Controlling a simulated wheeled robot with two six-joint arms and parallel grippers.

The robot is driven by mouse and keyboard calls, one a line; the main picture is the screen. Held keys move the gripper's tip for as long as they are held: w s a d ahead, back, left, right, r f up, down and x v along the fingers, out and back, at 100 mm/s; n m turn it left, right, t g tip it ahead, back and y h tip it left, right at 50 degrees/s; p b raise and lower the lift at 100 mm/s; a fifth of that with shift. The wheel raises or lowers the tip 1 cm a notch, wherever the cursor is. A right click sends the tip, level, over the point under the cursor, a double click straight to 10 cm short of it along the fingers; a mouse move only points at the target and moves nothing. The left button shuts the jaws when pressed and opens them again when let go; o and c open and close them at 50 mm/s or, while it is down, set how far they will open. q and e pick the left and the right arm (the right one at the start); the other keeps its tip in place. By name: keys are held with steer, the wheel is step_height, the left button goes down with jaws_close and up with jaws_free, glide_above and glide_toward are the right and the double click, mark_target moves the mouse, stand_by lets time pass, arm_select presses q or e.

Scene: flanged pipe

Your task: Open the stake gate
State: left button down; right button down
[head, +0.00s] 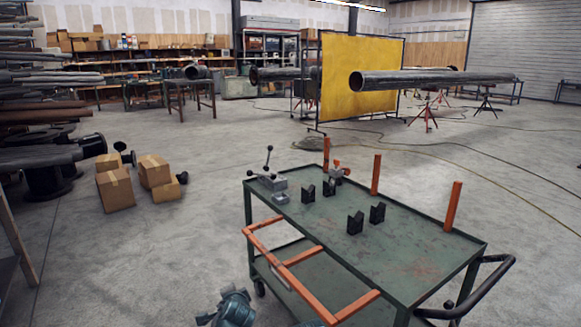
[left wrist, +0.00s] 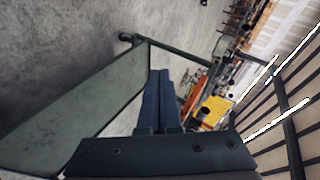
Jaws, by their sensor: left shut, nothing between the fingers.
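The stake gate (head: 289,276) is an orange frame on the near left side of the green cart (head: 425,268). Its long bar stands out from the cart, and three short bars run back to the cart's edge. It looks folded down and outward; its slope is hard to judge. My left gripper (left wrist: 160,74) is shut and empty in the left wrist view, its dark fingers together. A green panel lies left of the fingers and a bit of orange right of them; I cannot tell whether they touch anything. My right gripper is in neither view.
Orange stakes (head: 376,174) stand upright along the cart's far edge. Black V-blocks (head: 355,222) and a grey clamp (head: 270,181) sit on the top. Cardboard boxes (head: 115,190) lie at left. A yellow screen (head: 360,75) stands behind.

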arm_select(q)
steer(key=s+d+f+n+g+h, duration=0.15)
steer(key=s+d+f+g, duration=0.25)
steer(key=s, duration=0.4)
steer(key=s+d+f+n+g, duration=0.3)
steer(key=s+g, duration=0.1)
steer(key=s, duration=0.4)
steer(key=s+d+f+n+g, duration=0.3)
steer(key=s+d+f+g, duration=0.1)
steer(key=s, duration=0.4)
step_height(320, 180, up, 30)
steer(key=p, duration=3)
steer(key=shift+a, duration=0.25)
